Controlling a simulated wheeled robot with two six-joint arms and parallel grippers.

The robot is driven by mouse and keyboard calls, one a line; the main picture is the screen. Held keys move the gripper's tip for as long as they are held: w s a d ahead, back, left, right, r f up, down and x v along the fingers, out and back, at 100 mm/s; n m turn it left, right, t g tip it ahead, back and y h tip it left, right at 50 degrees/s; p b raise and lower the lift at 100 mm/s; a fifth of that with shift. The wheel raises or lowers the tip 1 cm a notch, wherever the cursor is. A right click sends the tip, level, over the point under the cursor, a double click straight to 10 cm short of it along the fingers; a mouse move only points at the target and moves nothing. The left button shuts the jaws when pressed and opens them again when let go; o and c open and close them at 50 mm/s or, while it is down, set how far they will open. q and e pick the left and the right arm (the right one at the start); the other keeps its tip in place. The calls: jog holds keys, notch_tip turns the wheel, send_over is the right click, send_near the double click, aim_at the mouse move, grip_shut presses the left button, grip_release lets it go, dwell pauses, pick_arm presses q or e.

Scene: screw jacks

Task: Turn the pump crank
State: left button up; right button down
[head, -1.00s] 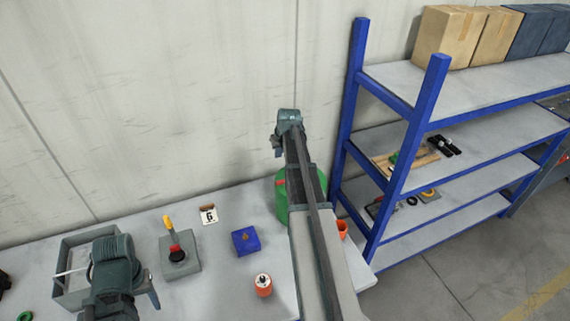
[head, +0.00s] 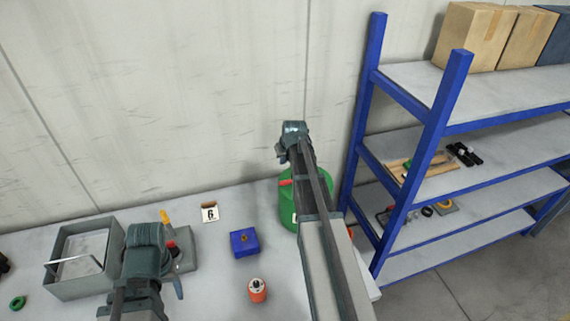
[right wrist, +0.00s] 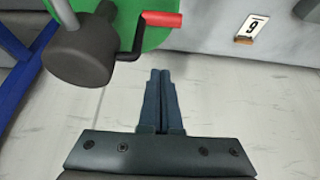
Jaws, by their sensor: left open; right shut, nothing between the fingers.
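The pump crank (right wrist: 160,19) has a red handle on a bent dark arm, joined to a dark round pump body (right wrist: 80,55) on a green drum (right wrist: 158,40). In the head view the drum (head: 288,212) stands at the table's right end, partly hidden by my right arm; the red handle (head: 286,182) shows beside the arm. My right gripper (right wrist: 160,72) is shut and empty, its tips apart from the crank in the right wrist view. In the head view it (head: 283,156) is above the drum. My left gripper (head: 142,295) is open over the table, between the grey tray and the lever box.
On the table (head: 215,275) are a grey tray (head: 82,284), a lever box (head: 188,262), a number card (head: 210,213), a blue block (head: 243,243), an orange can (head: 257,291) and a green ring (head: 18,302). A blue shelf rack (head: 440,95) stands close right. The wall is behind.

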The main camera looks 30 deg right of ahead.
jog(key=b+x, duration=0.6)
jog(key=x, duration=0.2)
jog(key=shift+w+f+b, duration=0.1)
jog(key=shift+f+b, duration=0.15)
jog(key=shift+b, duration=0.15)
jog(key=s, duration=0.2)
jog(key=s+a, duration=0.1)
jog(key=s, duration=0.1)
jog(key=shift+s, duration=0.1)
